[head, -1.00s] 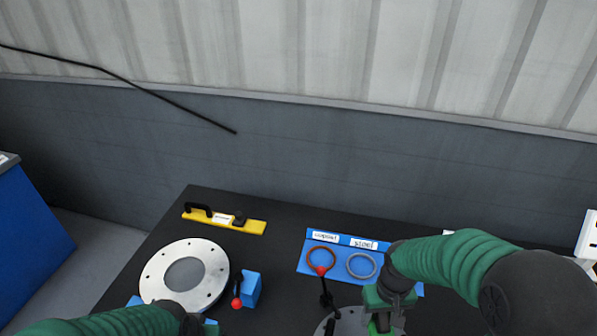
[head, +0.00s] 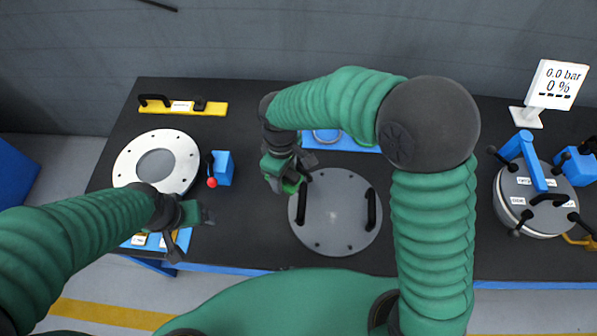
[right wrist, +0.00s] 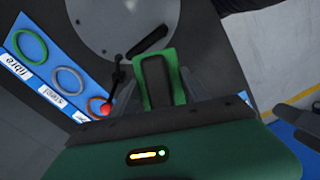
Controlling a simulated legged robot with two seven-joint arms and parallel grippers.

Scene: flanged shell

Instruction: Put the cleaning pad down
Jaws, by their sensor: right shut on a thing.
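The cleaning pad appears to be the bright green piece (head: 292,186) at the right gripper, also in the right wrist view (right wrist: 172,62); its outline is partly hidden by the jaws. My right gripper (head: 290,180) is shut on it, above the upper left edge of a grey round plate (head: 336,236) with two black handles. Whether the pad touches anything below cannot be told. My left gripper (head: 192,234) is open and empty, its fingers apart, near the table's front edge, below a pale flange ring (head: 186,150).
A blue board (head: 350,143) with rings lies behind the right gripper. A red-knobbed lever (right wrist: 105,107) stands close by. A blue block (head: 223,168), yellow level (head: 215,109), lidded vessel (head: 538,225) and pressure display (head: 553,84) share the black table. Bare table lies between plate and vessel.

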